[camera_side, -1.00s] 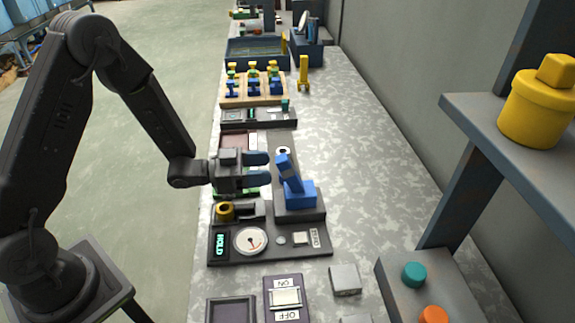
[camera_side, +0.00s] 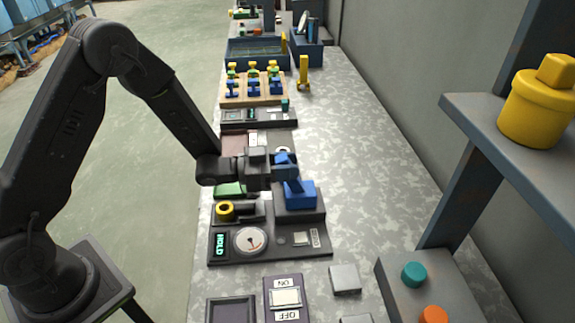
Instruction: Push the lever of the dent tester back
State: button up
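The dent tester is a dark panel (camera_side: 222,245) with a round gauge (camera_side: 250,241), a green "HOLD" display (camera_side: 220,245) and a blue block (camera_side: 301,194) on its raised right part. The blue lever (camera_side: 281,158) rises from this block and leans left. My gripper (camera_side: 288,170) is at the lever, with its fingers reaching over it from the left. The fingers overlap the lever in this view and hide much of it. I cannot tell whether they touch it or how far apart they are.
An ON/OFF switch box (camera_side: 286,298) and a grey block (camera_side: 345,279) stand in front of the tester. A yellow upright piece (camera_side: 303,73) and a rack with blue and yellow pieces (camera_side: 254,88) are farther back. The counter right of the tester is clear.

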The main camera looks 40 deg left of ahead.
grip_shut()
jog(key=shift+w+d+r+g+y, duration=0.2)
jog(key=shift+w+d+g+y, duration=0.35)
jog(key=shift+g+y, duration=0.1)
jog(key=shift+w+d+r+g+y, duration=0.15)
jog(key=shift+w+d+g+y, duration=0.4)
jog(key=shift+g+y, duration=0.1)
jog(key=shift+w+d+f+g+y, duration=0.3)
jog(key=shift+w+d+g+y, duration=0.35)
jog(key=shift+g+y, duration=0.25)
jog(key=shift+w+d+f+g+y, duration=0.25)
jog(key=shift+w+d+g+y, duration=0.4)
jog(key=shift+g+y, duration=0.25)
